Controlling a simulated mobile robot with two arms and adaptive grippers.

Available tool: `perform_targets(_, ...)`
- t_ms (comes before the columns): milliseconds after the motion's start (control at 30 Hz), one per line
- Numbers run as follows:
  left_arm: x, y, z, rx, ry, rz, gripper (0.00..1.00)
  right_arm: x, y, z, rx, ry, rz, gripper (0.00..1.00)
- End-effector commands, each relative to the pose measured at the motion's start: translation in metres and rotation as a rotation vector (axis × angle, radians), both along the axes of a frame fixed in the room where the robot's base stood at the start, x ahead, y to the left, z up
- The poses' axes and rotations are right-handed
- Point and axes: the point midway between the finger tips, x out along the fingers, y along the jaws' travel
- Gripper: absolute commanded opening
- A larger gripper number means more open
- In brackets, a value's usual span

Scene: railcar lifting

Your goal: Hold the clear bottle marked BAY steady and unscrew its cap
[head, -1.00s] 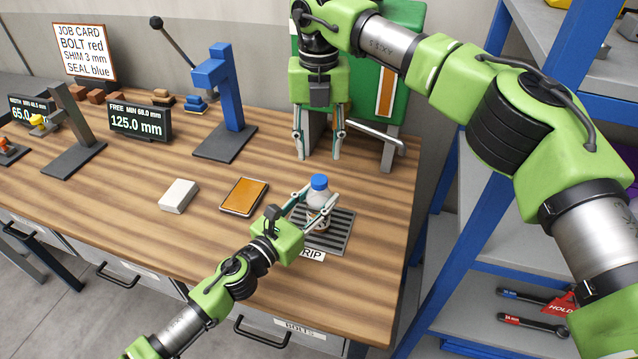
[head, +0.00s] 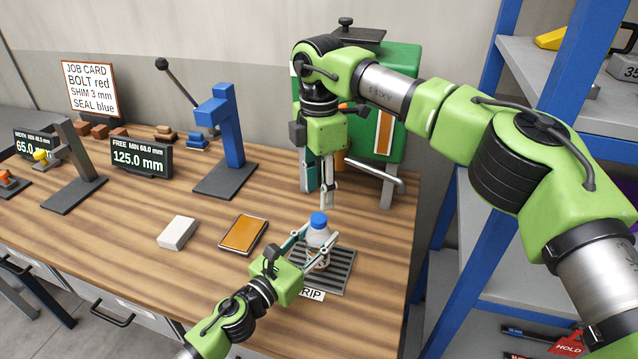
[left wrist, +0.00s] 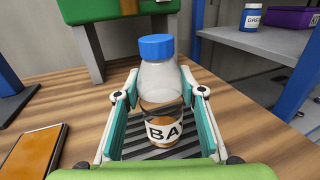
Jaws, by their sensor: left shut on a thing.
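The clear bottle (head: 317,237) stands upright on the grey slatted tray (head: 342,272), with its blue cap (head: 318,219) on. In the left wrist view the bottle (left wrist: 163,82) has a brown lower part and a white label (left wrist: 164,131) showing "BA"; the rest of the label is hidden. Its cap (left wrist: 156,47) is clear of the fingers. My left gripper (head: 312,246) is shut on the bottle's body, one finger on each side. My right gripper (head: 319,196) points down above and behind the cap. Its fingers are apart and empty, not touching the cap.
A green machine (head: 388,110) with a grey handle stands behind my right gripper. An orange pad (head: 243,234) and a white block (head: 177,232) lie left of the tray. A blue press (head: 225,140) stands further back. Blue-framed shelves (head: 470,170) stand at the right.

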Motion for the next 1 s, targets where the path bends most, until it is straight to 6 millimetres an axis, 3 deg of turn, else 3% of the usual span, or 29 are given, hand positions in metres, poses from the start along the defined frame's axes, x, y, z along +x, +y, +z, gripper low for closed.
perform_targets(400,0.0,0.0,-0.002,0.002,0.003,0.0,0.0,-0.001,0.0,-0.061,0.0,0.003,0.002,0.38)
perform_targets(833,0.0,0.0,-0.002,0.002,0.003,0.001,0.0,0.0,0.0,-0.072,0.001,0.0,0.003,0.38)
perform_targets(1000,0.0,0.0,-0.003,0.002,0.003,0.001,0.0,0.0,0.0,-0.072,0.001,0.0,0.003,0.0)
